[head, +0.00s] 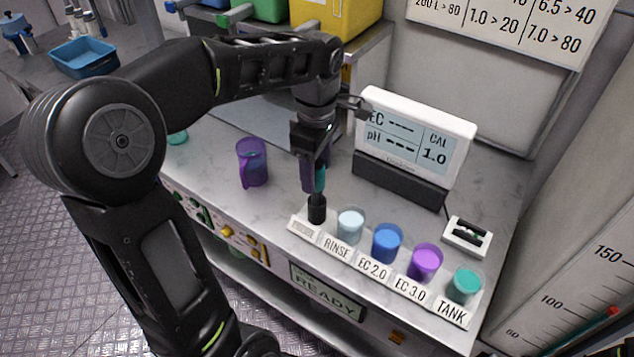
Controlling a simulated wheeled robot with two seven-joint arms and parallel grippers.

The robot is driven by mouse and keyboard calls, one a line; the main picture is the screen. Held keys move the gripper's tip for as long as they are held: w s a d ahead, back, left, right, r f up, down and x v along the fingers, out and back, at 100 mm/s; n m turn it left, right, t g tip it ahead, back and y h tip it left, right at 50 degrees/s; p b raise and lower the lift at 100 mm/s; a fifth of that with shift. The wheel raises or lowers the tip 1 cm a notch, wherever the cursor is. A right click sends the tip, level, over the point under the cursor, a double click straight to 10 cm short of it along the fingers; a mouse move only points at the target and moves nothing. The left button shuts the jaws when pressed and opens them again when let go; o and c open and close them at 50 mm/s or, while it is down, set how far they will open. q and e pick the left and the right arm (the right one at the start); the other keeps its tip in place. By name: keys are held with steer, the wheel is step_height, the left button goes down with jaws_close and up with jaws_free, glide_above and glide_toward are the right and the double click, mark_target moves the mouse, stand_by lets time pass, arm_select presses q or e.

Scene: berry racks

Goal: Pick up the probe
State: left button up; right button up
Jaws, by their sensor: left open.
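The probe (317,208) stands upright at the left end of the labelled rack (360,262). It has a black lower part and a teal part above it. My left gripper (314,182) points down over the probe, with its fingers at the teal part. The gripper is open, and the fingers hide much of the probe's top. I cannot tell whether a finger touches it. My right gripper is not in view.
Right of the probe stand cups: pale rinse (350,226), blue (387,242), purple (425,262) and teal (464,286). A purple jug (252,163) stands to the left. The meter (415,142) is behind, and a small white tray (467,237) lies at right.

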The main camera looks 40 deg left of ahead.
mark_target(317, 191)
arm_select(q)
steer(key=shift+f, duration=1.6)
jaws_close()
